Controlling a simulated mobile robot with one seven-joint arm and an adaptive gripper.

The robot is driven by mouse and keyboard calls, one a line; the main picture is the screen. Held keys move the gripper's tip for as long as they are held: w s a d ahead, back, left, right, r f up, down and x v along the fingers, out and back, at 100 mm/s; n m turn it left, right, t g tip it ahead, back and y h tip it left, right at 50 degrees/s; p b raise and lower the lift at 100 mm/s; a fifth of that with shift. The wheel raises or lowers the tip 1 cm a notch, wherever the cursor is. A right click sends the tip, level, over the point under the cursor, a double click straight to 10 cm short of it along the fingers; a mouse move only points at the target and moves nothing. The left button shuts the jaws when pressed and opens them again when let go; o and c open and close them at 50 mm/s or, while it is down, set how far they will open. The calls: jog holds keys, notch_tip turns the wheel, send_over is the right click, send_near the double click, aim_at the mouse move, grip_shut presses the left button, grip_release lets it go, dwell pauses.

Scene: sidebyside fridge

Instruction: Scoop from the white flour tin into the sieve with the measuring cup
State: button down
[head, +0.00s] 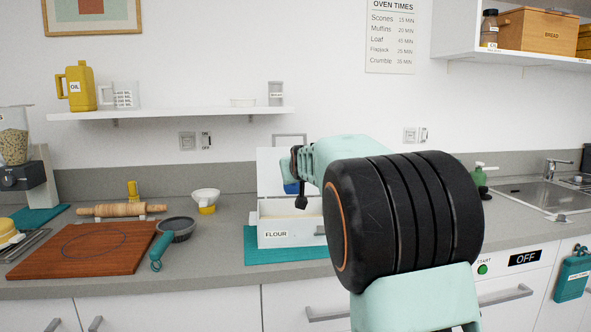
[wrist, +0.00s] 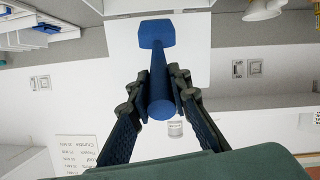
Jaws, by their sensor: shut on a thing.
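The white flour tin (head: 289,238), labelled FLOUR, stands on a teal mat with its lid (head: 270,163) raised behind. My gripper (head: 299,178) is above the tin, partly hidden by my own arm in the head view. In the wrist view my gripper (wrist: 160,95) is shut on the handle of the blue measuring cup (wrist: 157,38). Only a bit of the cup (head: 291,188) shows in the head view. Its contents cannot be seen. A dark round vessel (head: 178,226) with a teal handle, apparently the sieve, sits on the counter left of the tin.
A white cup-like piece on a yellow base (head: 205,197) stands between sieve and tin. A brown board (head: 85,250) and rolling pin (head: 120,210) lie further left. A shelf (head: 170,114) hangs above. The sink (head: 530,195) is far right.

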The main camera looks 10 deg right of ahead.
jog(key=shift+w+d+r+g+p, duration=0.1)
jog(key=shift+w+r+g+p, duration=0.45)
jog(key=shift+p, duration=3.4)
jog(key=shift+w+d+r+g+p, duration=0.1)
jog(key=shift+w+g+p, duration=0.9)
jog(key=shift+p, duration=2.95)
jog(key=shift+w+d+r+g+p, duration=0.1)
jog(key=shift+w+r+g+p, duration=0.45)
jog(key=shift+p, duration=3.4)
jog(key=shift+w+g+p, duration=0.6)
jog(key=shift+g+p, duration=0.4)
jog(key=shift+p, duration=1.7)
jog(key=shift+w+g+y, duration=0.3)
jog(key=shift+w, duration=0.2)
jog(key=shift+w+r, duration=0.1)
